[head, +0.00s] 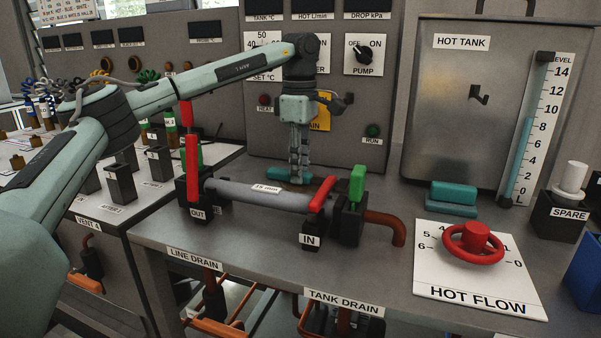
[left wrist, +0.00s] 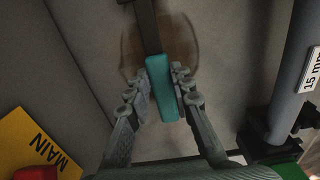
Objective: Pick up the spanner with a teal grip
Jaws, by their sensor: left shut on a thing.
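The spanner's teal grip (head: 283,176) shows behind the grey pipe, low over the bench top. In the left wrist view the teal grip (left wrist: 164,92) lies between my fingers, and its dark shaft (left wrist: 147,26) runs to the top edge, where its far end is cut off. My left gripper (head: 298,176) points down and is shut on the teal grip; it also shows in the left wrist view (left wrist: 172,90). I cannot tell whether the spanner touches the bench. My right gripper is not in view.
The grey pipe (head: 240,194), with a red lever (head: 192,165) and a green handle (head: 357,184), lies in front of the gripper. The control panel (head: 348,110) stands behind. A red handwheel (head: 472,243) and a teal block (head: 452,194) are right. The bench's front middle (head: 240,245) is clear.

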